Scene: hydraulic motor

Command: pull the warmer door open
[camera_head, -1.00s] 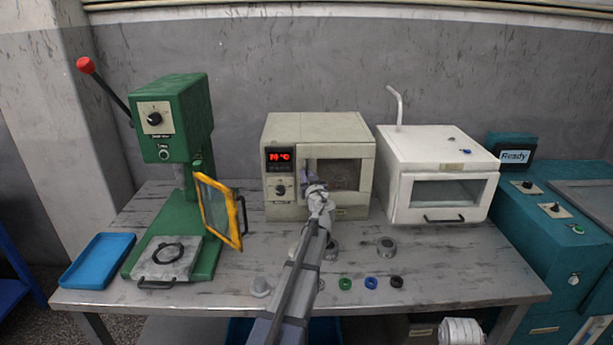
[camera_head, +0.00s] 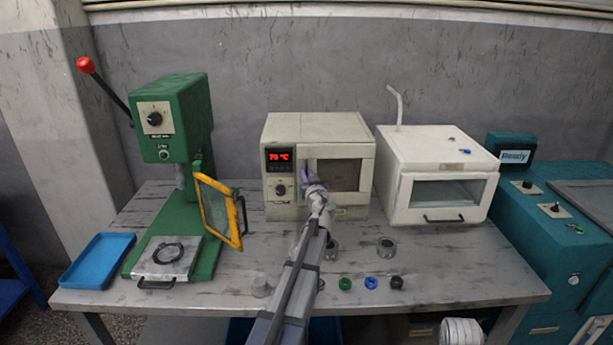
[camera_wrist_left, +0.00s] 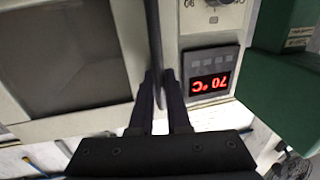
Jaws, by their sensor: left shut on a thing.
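The warmer (camera_head: 318,126) is a beige box with a red 70 °C display and a knob on its left side, at the middle back of the table. Its door (camera_head: 368,170) has a dark window and looks shut in the head view. My left gripper (camera_head: 312,184) is at the door's left edge, where the handle is; the arm partly hides it. In the left wrist view, the two dark fingers (camera_wrist_left: 171,95) are shut on the upright dark handle (camera_wrist_left: 154,45), between the window and the display (camera_wrist_left: 212,82). My right gripper is not in view.
A green press (camera_head: 180,130) with a yellow-framed guard (camera_head: 240,215) stands left of the warmer. A white oven (camera_head: 435,150) stands close on the right. Metal cups (camera_head: 386,245) and small coloured rings (camera_head: 371,283) lie in front. A blue tray (camera_head: 97,262) is at far left.

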